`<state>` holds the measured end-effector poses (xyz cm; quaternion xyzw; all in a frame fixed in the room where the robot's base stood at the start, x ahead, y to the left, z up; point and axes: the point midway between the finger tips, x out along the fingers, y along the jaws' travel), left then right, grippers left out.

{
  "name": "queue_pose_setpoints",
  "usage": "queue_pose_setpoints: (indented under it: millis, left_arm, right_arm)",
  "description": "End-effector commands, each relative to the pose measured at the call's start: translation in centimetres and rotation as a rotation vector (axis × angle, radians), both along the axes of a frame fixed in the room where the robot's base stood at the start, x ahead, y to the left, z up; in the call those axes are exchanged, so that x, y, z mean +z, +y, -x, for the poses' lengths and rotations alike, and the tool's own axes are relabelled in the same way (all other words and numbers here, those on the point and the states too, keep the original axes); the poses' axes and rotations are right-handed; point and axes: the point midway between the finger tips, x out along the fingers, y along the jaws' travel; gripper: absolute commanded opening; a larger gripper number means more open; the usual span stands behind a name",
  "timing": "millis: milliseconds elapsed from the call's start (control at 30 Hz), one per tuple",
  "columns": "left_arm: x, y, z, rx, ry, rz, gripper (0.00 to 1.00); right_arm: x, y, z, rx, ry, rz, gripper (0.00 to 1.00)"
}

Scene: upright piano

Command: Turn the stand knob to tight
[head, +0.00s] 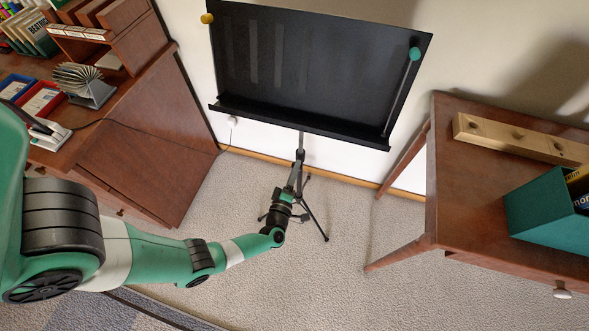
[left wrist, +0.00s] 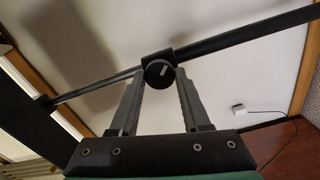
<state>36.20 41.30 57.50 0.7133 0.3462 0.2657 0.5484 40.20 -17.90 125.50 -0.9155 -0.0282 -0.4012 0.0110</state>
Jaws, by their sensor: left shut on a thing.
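The stand knob (left wrist: 158,72) is a round black knob with a small light mark on its face, on a collar around the stand's pole (left wrist: 235,40) in the left wrist view. My left gripper (left wrist: 159,78) has one finger on each side of the knob and is shut on it. In the head view my left gripper (head: 297,176) reaches the pole below the black music stand (head: 300,70). I cannot make out the knob there. My right gripper is in neither view.
The stand's tripod legs (head: 317,222) rest on pale carpet (head: 330,275). A brown desk (head: 150,150) with books and trays is at left. A wooden table (head: 465,190) with a teal box (head: 545,210) is at right. The wall is close behind the stand.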

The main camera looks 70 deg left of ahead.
Motion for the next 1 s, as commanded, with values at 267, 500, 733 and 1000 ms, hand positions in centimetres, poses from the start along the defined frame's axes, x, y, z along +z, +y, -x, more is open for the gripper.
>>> queue_pose_setpoints:
  millis: [267,500,733,1000]
  left_arm:
    - [0.2,0.0,0.0,0.000,0.204,-0.164,0.00]
    - [0.3,0.0,-0.1,0.001,0.377,-0.302,0.00]
    - [0.3,-0.1,-0.1,0.000,0.511,-0.405,0.00]
    - [0.3,-0.1,-0.1,0.000,0.600,-0.479,0.00]
  right_arm:
    - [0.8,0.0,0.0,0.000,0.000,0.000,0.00]
    - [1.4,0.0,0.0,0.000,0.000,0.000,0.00]
    - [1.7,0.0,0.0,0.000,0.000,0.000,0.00]
    - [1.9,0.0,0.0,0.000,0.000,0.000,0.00]
